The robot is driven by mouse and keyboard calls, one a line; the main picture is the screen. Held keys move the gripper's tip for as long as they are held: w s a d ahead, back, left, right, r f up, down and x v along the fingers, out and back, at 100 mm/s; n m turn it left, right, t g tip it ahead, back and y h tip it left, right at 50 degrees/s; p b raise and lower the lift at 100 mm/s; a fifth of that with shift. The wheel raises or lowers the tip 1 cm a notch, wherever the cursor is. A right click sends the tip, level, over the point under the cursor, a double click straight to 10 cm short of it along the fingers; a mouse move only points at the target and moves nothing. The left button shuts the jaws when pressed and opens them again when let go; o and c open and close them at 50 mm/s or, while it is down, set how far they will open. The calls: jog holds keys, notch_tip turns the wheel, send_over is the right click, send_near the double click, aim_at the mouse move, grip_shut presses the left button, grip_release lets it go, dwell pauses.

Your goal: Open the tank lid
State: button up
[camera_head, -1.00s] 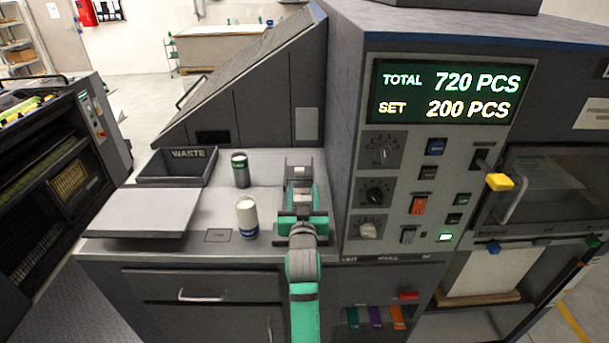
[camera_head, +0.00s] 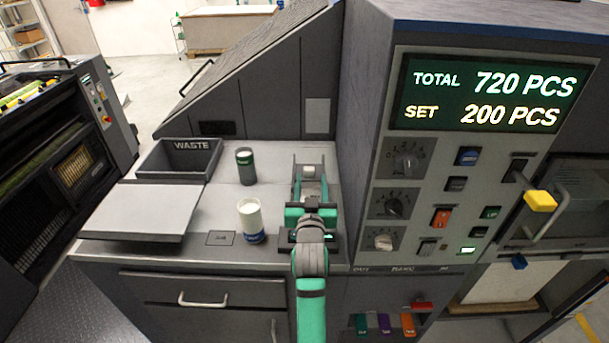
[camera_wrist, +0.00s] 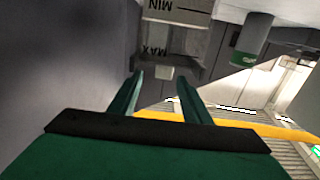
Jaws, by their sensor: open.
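My gripper (camera_head: 311,205) is over the counter beside the machine's control panel. In the wrist view its two green fingers (camera_wrist: 163,88) are apart, with nothing held between them. Just beyond the fingertips is a grey tank-like unit (camera_wrist: 180,40) with MIN and MAX marks, upside down in this view. A small pale block (camera_wrist: 163,72) shows on its near edge, between the fingertips; contact cannot be told. In the head view this grey unit (camera_head: 308,161) is partly hidden by my gripper. I cannot clearly make out the lid's outline.
A white-topped can (camera_head: 251,220) and a dark can with a green band (camera_head: 245,167) stand left of my gripper. A WASTE bin (camera_head: 178,160) and a flat grey plate (camera_head: 140,212) lie farther left. The control panel (camera_head: 437,195) rises close on the right.

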aim_at(308, 173)
jog(key=w, duration=0.3)
jog(key=shift+w+a, duration=0.4)
jog(key=shift+w, duration=0.15)
